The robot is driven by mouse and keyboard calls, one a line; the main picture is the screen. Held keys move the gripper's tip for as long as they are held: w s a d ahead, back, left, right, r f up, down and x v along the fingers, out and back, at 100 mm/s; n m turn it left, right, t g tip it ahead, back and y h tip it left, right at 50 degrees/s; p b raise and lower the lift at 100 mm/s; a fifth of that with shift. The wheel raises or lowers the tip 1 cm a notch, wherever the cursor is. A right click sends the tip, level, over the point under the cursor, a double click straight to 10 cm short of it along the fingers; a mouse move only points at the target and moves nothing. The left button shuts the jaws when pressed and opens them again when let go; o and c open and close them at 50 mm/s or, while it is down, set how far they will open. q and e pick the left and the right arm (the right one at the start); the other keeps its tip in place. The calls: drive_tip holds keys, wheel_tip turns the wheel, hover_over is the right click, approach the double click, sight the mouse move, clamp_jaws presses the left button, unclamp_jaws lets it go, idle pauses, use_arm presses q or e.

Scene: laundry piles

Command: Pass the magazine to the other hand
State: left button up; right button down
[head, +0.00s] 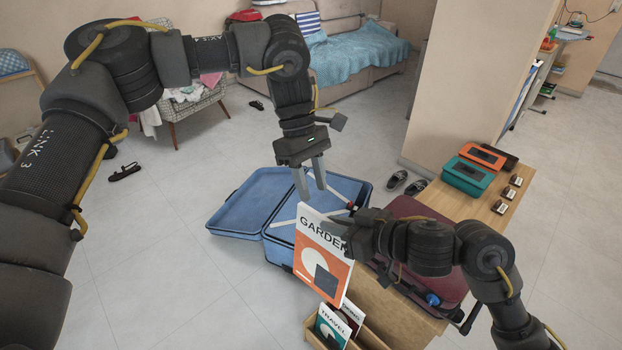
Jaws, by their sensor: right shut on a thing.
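The magazine (318,262), with an orange and white cover that reads "GARDEN", is held up and tilted near the middle of the head view. My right gripper (340,222) is shut on its right side, near the top; its fingertips are partly hidden. My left gripper (312,185) points down just above the top edge of the magazine. Its two fingers are apart with nothing seen between them. I cannot tell from this one view how far it is from the magazine in depth.
An open blue suitcase (237,213) lies behind the magazine. A wooden rack (371,338) with several magazines stands below it. A dark red suitcase (448,262) is behind my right arm. A wooden bench (470,205) holds teal and orange boxes. The floor at left is mostly clear.

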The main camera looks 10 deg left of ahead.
use_arm(q)
drive_tip(key=x, duration=1.1)
drive_tip(key=shift+d+f, duration=0.1)
drive_tip(key=shift+f, duration=0.15)
clamp_jaws()
use_arm(e)
drive_tip(key=c, duration=1.4)
unclamp_jaws()
drive_tip(key=shift+o, duration=0.2)
